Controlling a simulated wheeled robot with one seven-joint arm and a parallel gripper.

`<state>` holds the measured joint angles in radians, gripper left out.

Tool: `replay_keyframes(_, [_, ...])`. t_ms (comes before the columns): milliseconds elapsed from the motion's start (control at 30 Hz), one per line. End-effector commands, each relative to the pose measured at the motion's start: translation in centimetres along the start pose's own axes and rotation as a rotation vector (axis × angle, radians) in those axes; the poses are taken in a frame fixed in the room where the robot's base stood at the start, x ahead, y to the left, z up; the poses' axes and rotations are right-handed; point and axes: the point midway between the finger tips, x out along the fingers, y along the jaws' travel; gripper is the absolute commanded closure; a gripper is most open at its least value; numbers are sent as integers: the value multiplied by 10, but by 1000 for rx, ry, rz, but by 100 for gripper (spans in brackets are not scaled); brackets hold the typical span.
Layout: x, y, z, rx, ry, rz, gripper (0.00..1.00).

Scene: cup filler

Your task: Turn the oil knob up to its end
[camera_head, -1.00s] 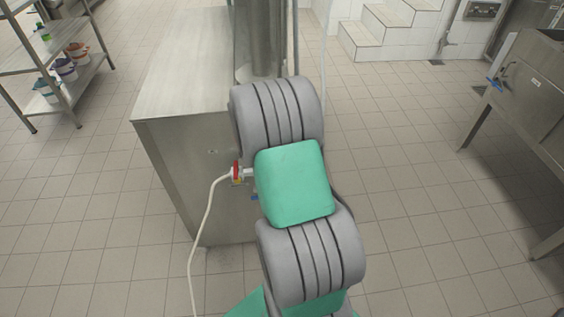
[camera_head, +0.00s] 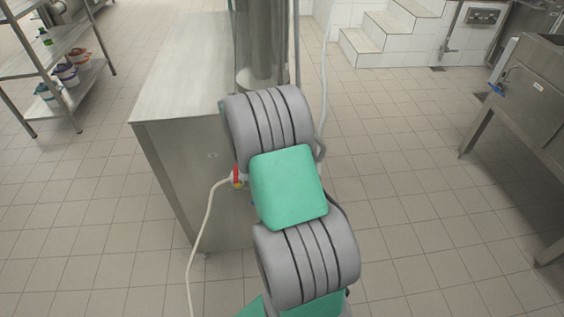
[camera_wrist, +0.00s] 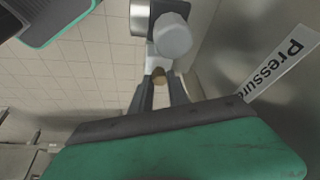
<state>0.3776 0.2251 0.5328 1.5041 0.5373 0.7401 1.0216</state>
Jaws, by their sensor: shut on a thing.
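My gripper (camera_wrist: 160,92) shows in the wrist view with its two dark fingers close together. A pale grey rounded knob (camera_wrist: 173,36) sits just beyond, in front of a metal cylinder end. No oil label is visible, so I cannot tell from the picture which is the oil knob. In the head view my arm hides the gripper and the knob.
A "Pressure" label (camera_wrist: 275,68) is on the steel face at right. In the head view, a steel cabinet (camera_head: 180,160) has a red-handled valve (camera_head: 236,174) and a pale hose (camera_head: 203,220). A shelf (camera_head: 58,60) stands left, a steel table (camera_head: 525,90) right.

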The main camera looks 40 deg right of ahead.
Motion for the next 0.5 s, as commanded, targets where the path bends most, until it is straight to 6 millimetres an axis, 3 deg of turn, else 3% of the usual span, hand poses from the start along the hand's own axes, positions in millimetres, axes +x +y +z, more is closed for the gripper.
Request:
replay_keyframes(67, [0, 0, 0, 1, 0, 0, 100])
replay_keyframes(100, [0, 0, 0, 1, 0, 0, 77])
replay_keyframes(333, [0, 0, 0, 0, 0, 0, 59])
replay_keyframes(500, [0, 0, 0, 0, 0, 0, 58])
